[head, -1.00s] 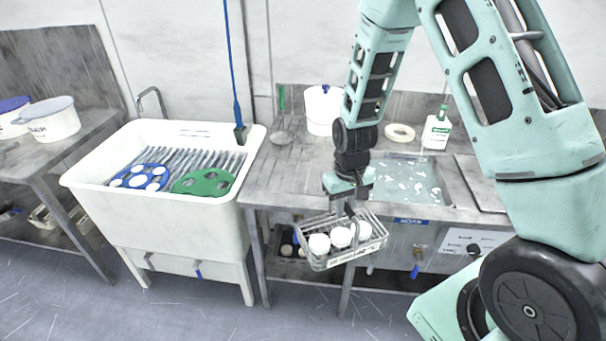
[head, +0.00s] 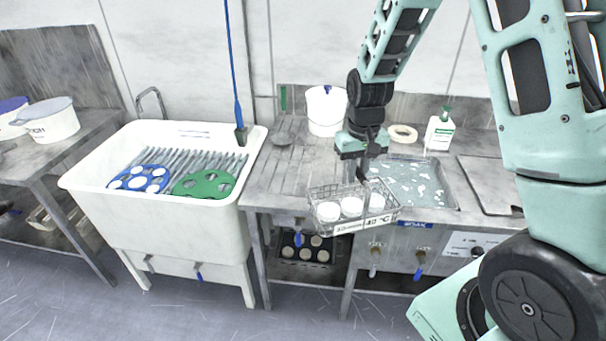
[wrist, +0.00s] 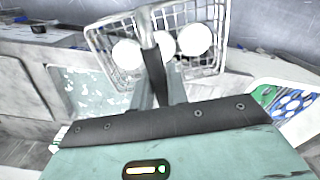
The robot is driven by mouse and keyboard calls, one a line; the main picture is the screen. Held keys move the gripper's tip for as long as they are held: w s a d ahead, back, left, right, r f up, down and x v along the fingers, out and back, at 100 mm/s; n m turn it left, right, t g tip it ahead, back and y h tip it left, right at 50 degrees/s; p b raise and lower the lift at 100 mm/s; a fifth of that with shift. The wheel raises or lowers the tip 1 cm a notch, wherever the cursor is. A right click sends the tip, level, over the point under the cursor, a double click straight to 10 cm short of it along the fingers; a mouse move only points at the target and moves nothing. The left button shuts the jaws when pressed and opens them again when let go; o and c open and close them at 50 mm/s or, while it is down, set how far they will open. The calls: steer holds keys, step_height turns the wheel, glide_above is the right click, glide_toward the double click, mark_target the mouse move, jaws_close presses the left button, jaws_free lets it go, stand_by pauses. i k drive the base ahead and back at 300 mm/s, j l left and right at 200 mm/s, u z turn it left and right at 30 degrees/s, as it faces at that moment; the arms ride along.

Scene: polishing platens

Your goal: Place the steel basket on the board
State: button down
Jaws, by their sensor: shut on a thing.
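The steel basket (head: 326,196) is a wire basket with white round pieces in it and a label on its front. My gripper (head: 366,180) is shut on its upright handle and holds it in the air, in front of the steel counter's front edge. In the wrist view the basket (wrist: 104,38) hangs beyond the fingers (wrist: 158,92), with three white pieces showing. The board looks to be the grooved draining area (head: 297,172) of the counter, left of the basket; its visible part is bare.
A water-filled basin (head: 425,196) lies right of the draining area. A white bucket (head: 325,118), a white ring (head: 402,133) and a green-capped bottle (head: 438,133) stand behind. A ladle (head: 284,136) lies at the back left. A white sink (head: 235,185) holds blue and green discs.

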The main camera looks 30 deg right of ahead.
mark_target(304, 180)
steer(key=i, duration=0.95)
